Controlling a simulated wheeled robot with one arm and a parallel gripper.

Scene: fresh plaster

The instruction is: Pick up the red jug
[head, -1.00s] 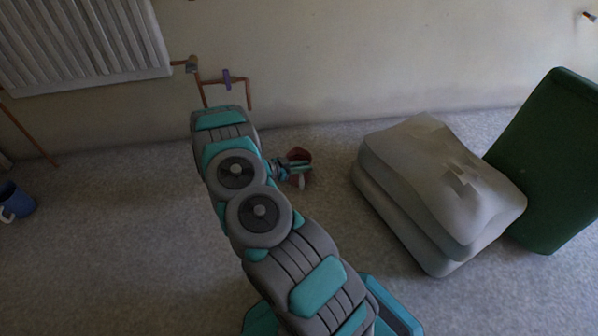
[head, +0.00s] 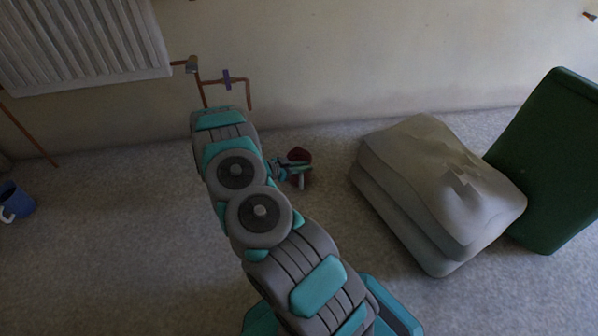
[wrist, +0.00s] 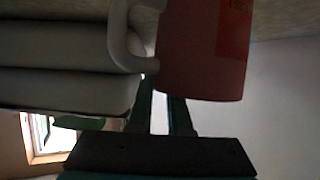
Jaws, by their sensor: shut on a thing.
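The red jug (head: 303,157) is a small shape on the floor side of the wall in the head view, partly covered by my gripper (head: 288,169). In the wrist view the jug (wrist: 205,50) fills the upper middle, with a pale handle (wrist: 120,38) on its left side. My gripper (wrist: 161,88) is shut on the jug, with its two dark fingers reaching up to the lower part of the jug near the handle. The fingertips are hidden by the jug and its handle. Whether the jug touches the floor cannot be told.
A stack of grey sacks (head: 430,190) stands right of the jug, with a dark green panel-like object (head: 550,160) behind it. A blue mug (head: 18,200) is at the far left. A white radiator (head: 80,40) and copper pipes (head: 248,92) are on the wall.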

